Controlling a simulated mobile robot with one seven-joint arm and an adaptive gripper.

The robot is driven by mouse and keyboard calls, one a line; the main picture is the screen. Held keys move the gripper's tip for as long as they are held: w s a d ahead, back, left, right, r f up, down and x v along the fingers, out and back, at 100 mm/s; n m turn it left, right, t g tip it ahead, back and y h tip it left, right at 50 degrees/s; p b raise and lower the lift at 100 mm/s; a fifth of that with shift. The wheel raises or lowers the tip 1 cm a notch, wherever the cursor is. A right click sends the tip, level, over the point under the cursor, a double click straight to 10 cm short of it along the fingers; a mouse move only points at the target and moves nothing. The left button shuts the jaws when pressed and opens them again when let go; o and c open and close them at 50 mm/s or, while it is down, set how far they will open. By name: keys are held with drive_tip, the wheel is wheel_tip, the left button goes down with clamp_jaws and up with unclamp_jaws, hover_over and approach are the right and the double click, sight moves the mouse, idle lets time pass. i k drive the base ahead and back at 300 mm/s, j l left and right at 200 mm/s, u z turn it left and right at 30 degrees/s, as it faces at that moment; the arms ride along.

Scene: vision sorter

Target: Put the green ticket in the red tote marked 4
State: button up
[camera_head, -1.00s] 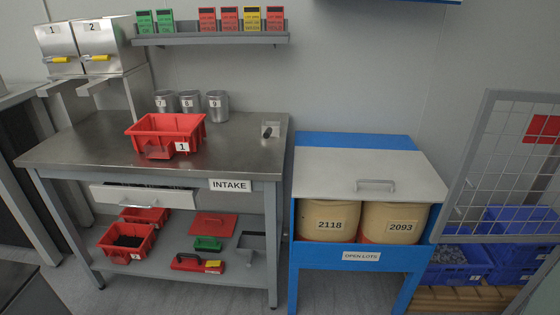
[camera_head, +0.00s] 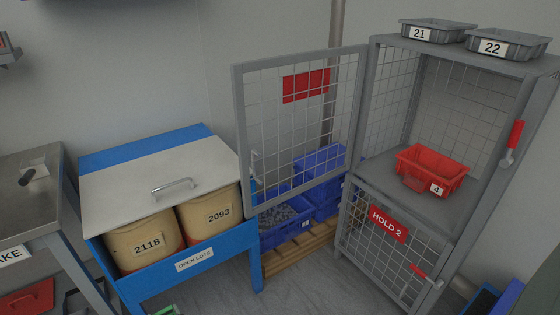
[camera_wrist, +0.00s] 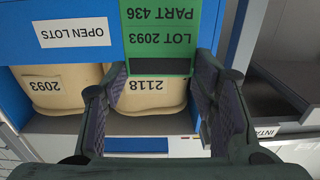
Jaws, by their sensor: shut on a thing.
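The green ticket (camera_wrist: 160,28) is held at the fingertips of my gripper (camera_wrist: 162,70) in the wrist view. Its print, upside down there, reads LOT 2093, PART 436. A small green edge (camera_head: 166,310) at the bottom of the head view may be the ticket; the gripper itself is not seen there. The red tote marked 4 (camera_head: 430,163) stands upright on the shelf of the upper compartment of the grey mesh cabinet (camera_head: 372,100). Its inside looks empty from here. The ticket is well apart from the tote, in front of the open-lots stand.
The upper mesh door (camera_head: 240,130) is swung open to the left; the lower door, marked HOLD 2 (camera_head: 388,224), is closed. Grey bins 21 (camera_head: 437,36) and 22 (camera_head: 507,51) sit on top. The blue open-lots stand (camera_head: 215,243) holds drums 2118 (camera_head: 146,248) and 2093 (camera_head: 212,219).

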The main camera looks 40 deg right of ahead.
sight(415, 186)
drive_tip(key=i+z, duration=0.1)
drive_tip(key=z, duration=1.2)
